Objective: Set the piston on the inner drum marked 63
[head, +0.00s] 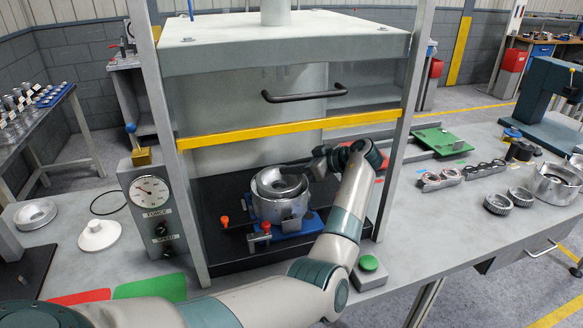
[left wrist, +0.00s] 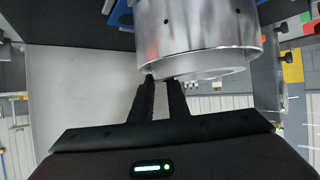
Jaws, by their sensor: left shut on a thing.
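The piston (head: 279,184) is a silver ring-shaped part at the top of the inner drum (head: 281,210), a silver cylinder in a blue fixture (head: 309,224) inside the press. In the left wrist view the piston's smooth rim (left wrist: 208,68) stands out from the wider drum wall (left wrist: 200,28). My left gripper (head: 306,167) reaches in from the right side of the press. Its fingers (left wrist: 163,82) are shut on the piston's rim. The seating inside the drum is hidden, and no 63 mark is readable. My right gripper is not in view.
Press posts stand on both sides, with a yellow bar (head: 290,130) and a handled guard (head: 305,94) above. A gauge box (head: 154,205) stands left and a green button (head: 369,263) at front right. Gears (head: 498,203) and other rings lie on the right bench.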

